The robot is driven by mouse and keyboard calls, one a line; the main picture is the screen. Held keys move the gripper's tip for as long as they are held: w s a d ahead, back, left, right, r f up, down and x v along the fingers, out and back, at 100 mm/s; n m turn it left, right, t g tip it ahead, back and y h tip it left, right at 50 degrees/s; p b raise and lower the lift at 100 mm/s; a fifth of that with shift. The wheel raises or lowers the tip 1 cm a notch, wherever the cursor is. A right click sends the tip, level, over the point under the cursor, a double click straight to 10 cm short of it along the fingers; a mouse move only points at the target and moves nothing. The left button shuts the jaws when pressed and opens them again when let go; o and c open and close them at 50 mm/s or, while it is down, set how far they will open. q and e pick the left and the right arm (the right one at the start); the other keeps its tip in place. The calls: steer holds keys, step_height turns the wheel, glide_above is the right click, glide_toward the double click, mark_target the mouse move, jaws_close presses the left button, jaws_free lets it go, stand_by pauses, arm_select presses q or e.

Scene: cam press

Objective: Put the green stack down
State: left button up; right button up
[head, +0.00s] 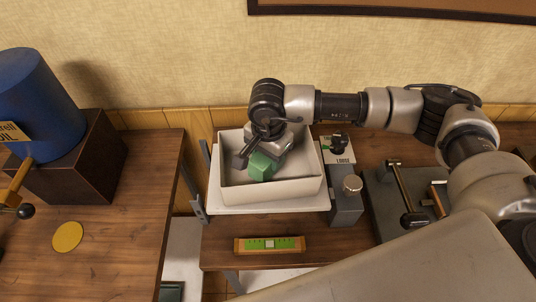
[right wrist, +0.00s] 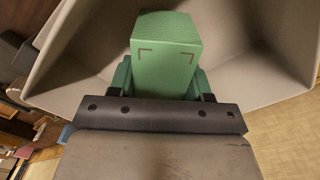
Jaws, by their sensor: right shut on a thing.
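The green stack (head: 262,166) is a block-shaped green thing with dark corner marks on one face. In the head view it is inside the white box, above or at its floor; I cannot tell whether it touches. My right gripper (head: 258,152) reaches down into the box and is shut on the stack. In the right wrist view the green stack (right wrist: 166,55) sits between the fingers, with the box walls around it. My left gripper is not in view.
The white box (head: 282,190) stands on a white shelf (head: 265,207) with a grey clamp marked LOOSE (head: 339,152) beside it. A green level (head: 270,244) lies in front. At left are a blue barrel (head: 38,100) and a yellow disc (head: 67,237) on a wooden table.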

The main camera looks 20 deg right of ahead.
steer(key=shift+s+f, duration=0.1)
steer(key=shift+f, duration=0.7)
steer(key=o, duration=1)
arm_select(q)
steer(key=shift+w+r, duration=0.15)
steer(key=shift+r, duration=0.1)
arm_select(e)
steer(key=shift+r, duration=0.3)
step_height(320, 180, up, 10)
steer(key=b, duration=0.4)
steer(key=shift+r, duration=0.25)
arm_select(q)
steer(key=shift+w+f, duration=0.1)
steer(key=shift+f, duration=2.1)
arm_select(e)
steer(key=shift+r, duration=0.65)
